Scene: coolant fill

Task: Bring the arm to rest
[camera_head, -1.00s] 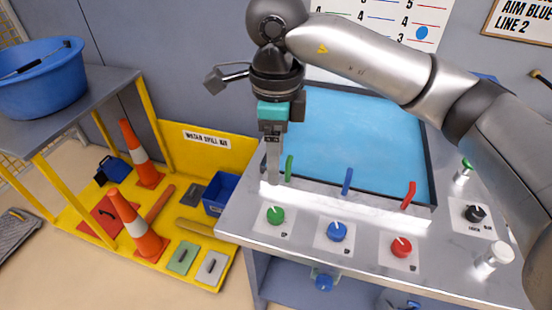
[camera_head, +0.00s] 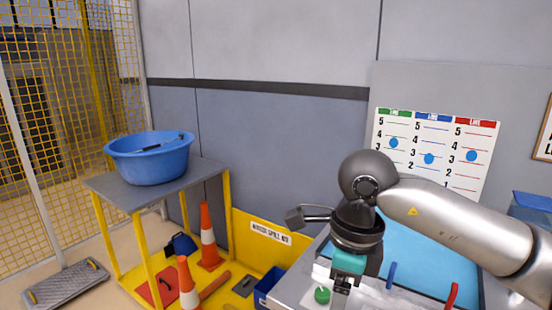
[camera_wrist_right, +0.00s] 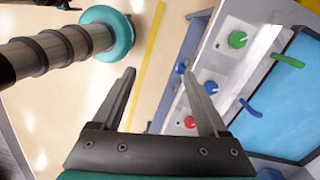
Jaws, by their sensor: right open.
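My right gripper (camera_head: 341,291) hangs from the arm that comes in from the right, over the left end of the coolant station's panel near the green knob (camera_head: 322,295). In the right wrist view the same gripper (camera_wrist_right: 158,74) has its two fingers spread with nothing between them. Beyond the fingers lie the floor and the station's edge. My left gripper is not in view.
Blue lever (camera_head: 391,275) and red lever (camera_head: 452,294) stand before the blue pool (camera_head: 440,250). A wall chart (camera_head: 435,150) hangs behind. At left, a yellow-framed shelf (camera_head: 105,186) carries a blue tub (camera_head: 150,160); orange cones (camera_head: 207,238) stand below. A wire fence (camera_head: 65,130) is farther left.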

